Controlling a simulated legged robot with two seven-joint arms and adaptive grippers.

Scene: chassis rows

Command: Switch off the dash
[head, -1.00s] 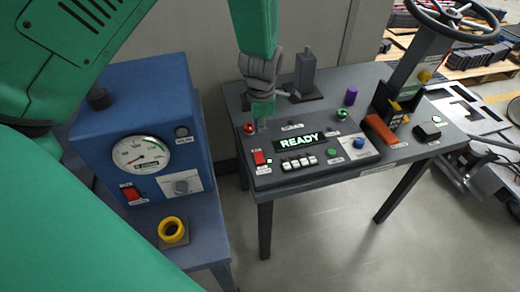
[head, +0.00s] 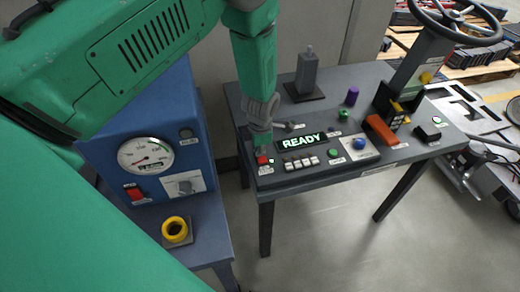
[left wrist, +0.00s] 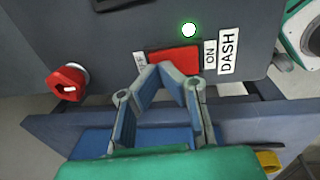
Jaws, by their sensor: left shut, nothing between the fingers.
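The dash switch is a red rocker (left wrist: 175,60) on the grey panel, between an OFF label and an ON label, with a DASH label (left wrist: 228,52) beside it. A small lamp (left wrist: 189,29) near it glows white-green. In the head view the red rocker (head: 262,160) sits at the panel's front left, and the display (head: 302,141) reads READY. My left gripper (head: 261,149) is shut and empty, pointing down at the rocker. In the left wrist view its closed fingertips (left wrist: 160,70) overlap the rocker's lower edge; I cannot tell whether they touch it. My right gripper is out of view.
White buttons (head: 301,163), a green button (head: 334,153) and a blue knob (head: 359,144) lie to the right on the panel. A red knob (left wrist: 68,82) is near the fingers. A blue gauge box (head: 150,120) stands left, across a narrow gap from the table.

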